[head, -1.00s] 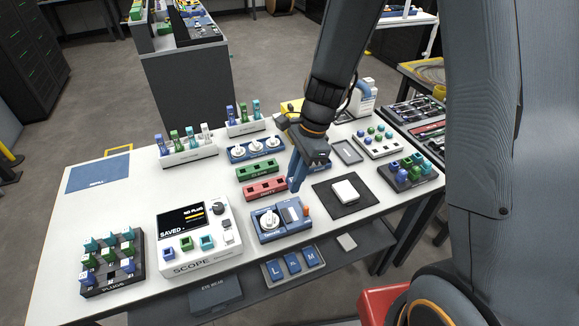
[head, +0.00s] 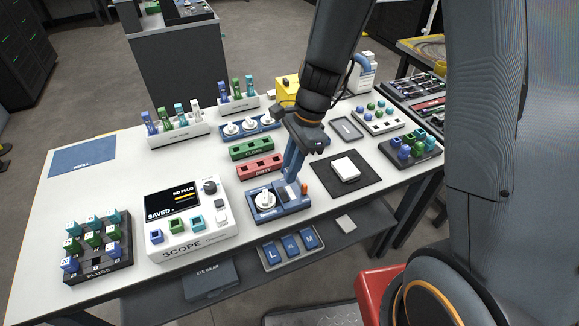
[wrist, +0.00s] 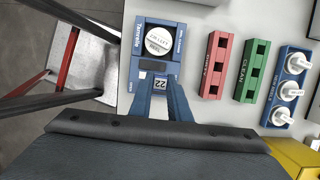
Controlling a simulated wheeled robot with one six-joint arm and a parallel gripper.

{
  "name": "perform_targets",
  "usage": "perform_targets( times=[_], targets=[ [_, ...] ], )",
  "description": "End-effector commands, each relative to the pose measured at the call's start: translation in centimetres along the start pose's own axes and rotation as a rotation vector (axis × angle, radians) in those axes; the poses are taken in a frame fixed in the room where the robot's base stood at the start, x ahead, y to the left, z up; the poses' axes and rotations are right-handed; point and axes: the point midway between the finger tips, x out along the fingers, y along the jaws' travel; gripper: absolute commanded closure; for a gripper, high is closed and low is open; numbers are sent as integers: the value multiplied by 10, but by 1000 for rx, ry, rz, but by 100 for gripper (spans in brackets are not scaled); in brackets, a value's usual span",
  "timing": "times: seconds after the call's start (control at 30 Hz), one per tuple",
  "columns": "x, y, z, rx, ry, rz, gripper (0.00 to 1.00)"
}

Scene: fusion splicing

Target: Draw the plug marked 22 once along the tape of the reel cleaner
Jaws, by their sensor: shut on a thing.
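The plug marked 22 (wrist: 160,83) is between the fingertips of my gripper (wrist: 161,93), with its number label facing the wrist camera. My gripper (head: 291,177) is shut on it. The reel cleaner (wrist: 140,73) is a blue box with a round white reel (wrist: 158,40). In the head view the reel cleaner (head: 261,214) stands near the table's front edge. The fingertips are at the cleaner's tape side, beside the reel. The fingers and plug hide the tape there, so I cannot tell whether the plug touches it.
A red DIRTY rack (head: 260,167) and a green CLEAN rack (head: 251,149) stand behind the cleaner. The scope (head: 190,221) is to its left, reading NO PLUG. A dark mat (head: 345,183) with a white block is to its right. The plug tray (head: 97,271) is far left.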

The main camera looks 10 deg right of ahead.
Motion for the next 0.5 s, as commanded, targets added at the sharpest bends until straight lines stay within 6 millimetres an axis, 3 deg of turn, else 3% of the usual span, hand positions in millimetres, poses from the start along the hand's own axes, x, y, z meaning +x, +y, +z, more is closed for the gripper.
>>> perform_targets(
  times=[0.5],
  targets=[
    [10, 0, -2, 1, 0, 0, 100]
  ],
)
